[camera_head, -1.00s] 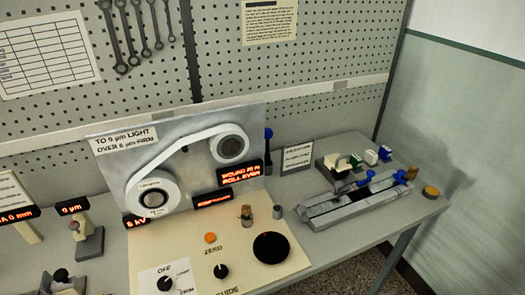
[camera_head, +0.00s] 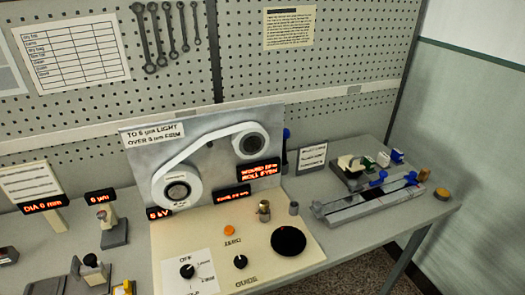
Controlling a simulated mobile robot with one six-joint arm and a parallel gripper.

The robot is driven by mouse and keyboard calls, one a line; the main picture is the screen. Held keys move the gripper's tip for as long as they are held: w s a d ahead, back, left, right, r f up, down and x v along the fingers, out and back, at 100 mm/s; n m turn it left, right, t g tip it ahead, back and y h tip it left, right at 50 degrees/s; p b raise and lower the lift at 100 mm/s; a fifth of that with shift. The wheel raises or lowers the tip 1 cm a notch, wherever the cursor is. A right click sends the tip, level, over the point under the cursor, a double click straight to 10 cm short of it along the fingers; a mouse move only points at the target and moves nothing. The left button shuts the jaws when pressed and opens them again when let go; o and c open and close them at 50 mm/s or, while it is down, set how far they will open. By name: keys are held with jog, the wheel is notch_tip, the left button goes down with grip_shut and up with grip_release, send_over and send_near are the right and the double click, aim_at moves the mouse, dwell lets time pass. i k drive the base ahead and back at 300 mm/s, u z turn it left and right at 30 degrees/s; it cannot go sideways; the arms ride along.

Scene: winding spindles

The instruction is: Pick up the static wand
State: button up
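No thing in view is labelled as the static wand, and I cannot tell for sure which one it is. A slim upright blue tool (camera_head: 286,150) stands at the right edge of the winding panel (camera_head: 215,185); it may be the wand, but it is small and partly hidden. A red-lit display (camera_head: 159,213) at the panel's lower left reads about 6 kV. My gripper is not in view.
The bench (camera_head: 350,235) carries a cream control plate (camera_head: 205,250) with knobs and a black disc (camera_head: 288,241). A grey slide fixture (camera_head: 370,197) with blue parts lies at the right. Small gauges (camera_head: 113,228) stand at the left. A pegboard (camera_head: 240,70) closes the back.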

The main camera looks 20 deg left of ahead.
aim_at(287, 133)
jog(key=u, duration=0.9)
jog(key=k, duration=0.95)
jog(key=i, duration=0.75)
